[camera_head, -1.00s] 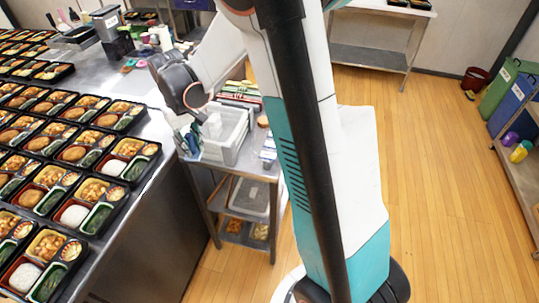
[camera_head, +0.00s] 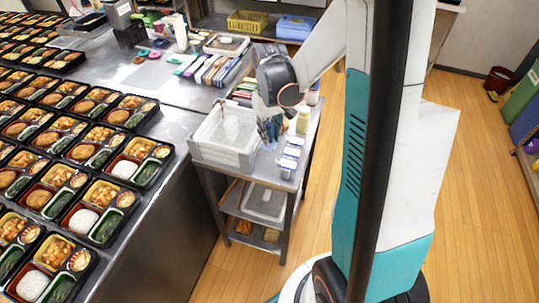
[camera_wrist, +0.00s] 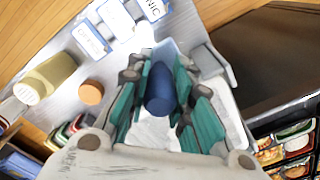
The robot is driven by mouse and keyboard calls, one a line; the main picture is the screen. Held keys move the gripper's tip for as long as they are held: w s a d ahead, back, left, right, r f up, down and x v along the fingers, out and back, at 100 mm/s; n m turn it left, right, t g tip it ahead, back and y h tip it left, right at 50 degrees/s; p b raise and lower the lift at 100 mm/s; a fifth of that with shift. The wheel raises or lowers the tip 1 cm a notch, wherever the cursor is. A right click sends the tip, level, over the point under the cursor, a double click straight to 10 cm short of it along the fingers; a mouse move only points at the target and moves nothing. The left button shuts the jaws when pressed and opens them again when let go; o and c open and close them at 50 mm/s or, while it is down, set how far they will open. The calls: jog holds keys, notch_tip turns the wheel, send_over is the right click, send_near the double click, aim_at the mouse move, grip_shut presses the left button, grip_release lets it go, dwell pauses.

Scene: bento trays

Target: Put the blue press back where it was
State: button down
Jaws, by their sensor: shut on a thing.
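In the wrist view, the blue press (camera_wrist: 160,88) is a dark blue rounded piece held between the teal fingers of my gripper (camera_wrist: 158,100). In the head view, my gripper (camera_head: 270,131) points down over the small metal cart (camera_head: 309,140), to the right of the white bin (camera_head: 203,148). The press is mostly hidden there by the fingers. I cannot tell whether its lower end touches the cart top.
Small containers with blue labels (camera_head: 289,160) stand on the cart just right of my gripper, with a pale yellow bottle (camera_head: 303,121) behind them. Bento trays (camera_head: 100,225) cover the steel table at left. Wood floor at right is open.

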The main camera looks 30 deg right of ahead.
aim_at(270, 125)
jog(key=shift+f+b, duration=1.15)
jog(key=shift+f, duration=3.15)
jog(key=shift+f, duration=0.1)
jog(key=shift+f, duration=0.15)
jog(key=c, duration=1.7)
grip_release()
jog(key=shift+r, duration=0.2)
notch_tip(270, 125, up, 12)
jog(key=p, duration=0.3)
jog(key=shift+p, duration=0.35)
